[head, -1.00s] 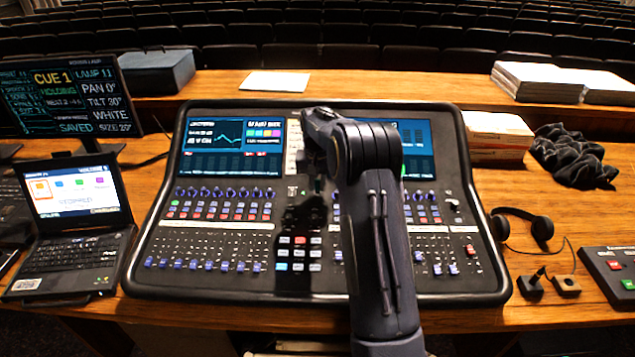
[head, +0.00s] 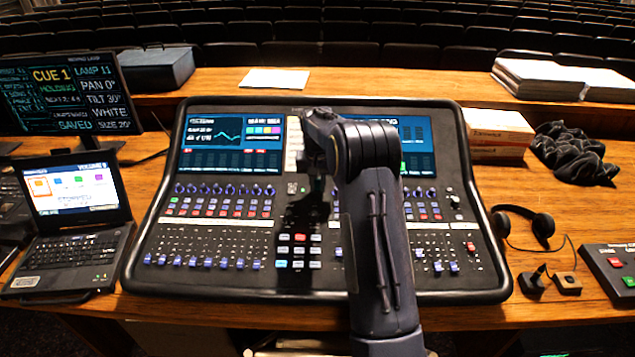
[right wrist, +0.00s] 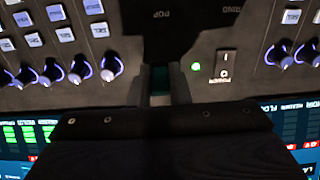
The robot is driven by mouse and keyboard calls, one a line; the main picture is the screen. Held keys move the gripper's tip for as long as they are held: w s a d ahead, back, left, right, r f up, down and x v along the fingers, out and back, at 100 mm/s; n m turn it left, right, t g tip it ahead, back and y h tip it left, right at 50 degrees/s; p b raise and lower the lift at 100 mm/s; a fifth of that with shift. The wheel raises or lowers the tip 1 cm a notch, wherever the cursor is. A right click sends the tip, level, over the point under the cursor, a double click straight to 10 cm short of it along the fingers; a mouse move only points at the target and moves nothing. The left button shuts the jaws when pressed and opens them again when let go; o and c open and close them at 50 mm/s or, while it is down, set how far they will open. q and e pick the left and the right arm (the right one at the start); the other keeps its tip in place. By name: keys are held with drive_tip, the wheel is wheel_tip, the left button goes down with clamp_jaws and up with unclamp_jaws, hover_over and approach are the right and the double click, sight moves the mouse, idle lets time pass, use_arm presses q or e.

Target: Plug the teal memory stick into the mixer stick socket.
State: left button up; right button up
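The mixer (head: 215,292) is a large dark console with screens, knobs and faders in the middle of the desk. My right gripper (head: 316,188) is over its upper middle, pointing down, mostly dark and partly behind my own arm. In the right wrist view its two grey fingers (right wrist: 162,88) are closed in on a small teal piece, the teal memory stick (right wrist: 160,84). The fingers and a dark shape marked POP hide most of the stick. I cannot make out the stick socket, nor tell whether the stick is in it. My left gripper is not in view.
A green light and a rocker switch (right wrist: 224,66) are beside the fingers on the mixer panel. A laptop (head: 75,225) and a monitor (head: 70,95) stand left. Headphones (head: 541,226), a black cloth (head: 572,155) and a button box (head: 612,270) lie right.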

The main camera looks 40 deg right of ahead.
drive_tip(key=o, duration=0.5)
drive_tip(key=shift+c, duration=0.2)
wheel_tip(320, 180, up, 8)
drive_tip(key=shift+s+a+b, duration=0.25)
drive_tip(key=shift+s+b, duration=0.1)
drive_tip(key=shift+b, duration=0.1)
